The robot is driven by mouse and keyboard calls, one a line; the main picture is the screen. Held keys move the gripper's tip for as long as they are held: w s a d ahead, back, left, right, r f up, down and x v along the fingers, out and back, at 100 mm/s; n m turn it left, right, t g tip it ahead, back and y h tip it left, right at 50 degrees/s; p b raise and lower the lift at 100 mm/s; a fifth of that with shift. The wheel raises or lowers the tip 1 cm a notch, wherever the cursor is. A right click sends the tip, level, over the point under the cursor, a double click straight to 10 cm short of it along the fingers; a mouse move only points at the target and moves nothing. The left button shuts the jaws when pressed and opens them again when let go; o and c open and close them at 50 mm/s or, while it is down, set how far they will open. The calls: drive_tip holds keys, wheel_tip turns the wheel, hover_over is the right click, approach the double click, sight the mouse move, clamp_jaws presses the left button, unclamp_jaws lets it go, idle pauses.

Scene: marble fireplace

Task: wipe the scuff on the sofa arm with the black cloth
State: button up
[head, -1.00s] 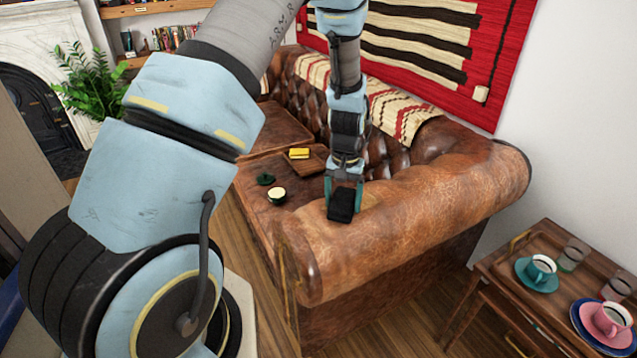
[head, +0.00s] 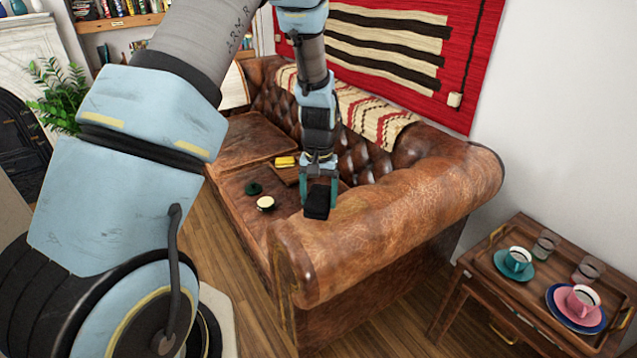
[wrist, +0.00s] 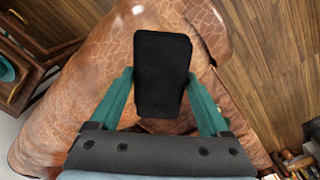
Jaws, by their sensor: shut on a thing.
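The black cloth (head: 317,202) is a dark folded pad between the teal fingers of my gripper (head: 319,190). My gripper is shut on the cloth, pointing down at the sofa arm (head: 400,215), which is brown cracked leather. In the wrist view the cloth (wrist: 162,72) lies between the fingers (wrist: 160,95) over the leather arm (wrist: 95,85). I cannot tell whether the cloth touches the leather. No scuff can be made out clearly; the cloth may hide it.
A patterned throw (head: 370,112) covers the sofa back.

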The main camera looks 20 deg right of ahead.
sight(319, 196)
drive_tip(key=shift+r+p, duration=0.85)
drive_tip(key=shift+r, duration=0.75)
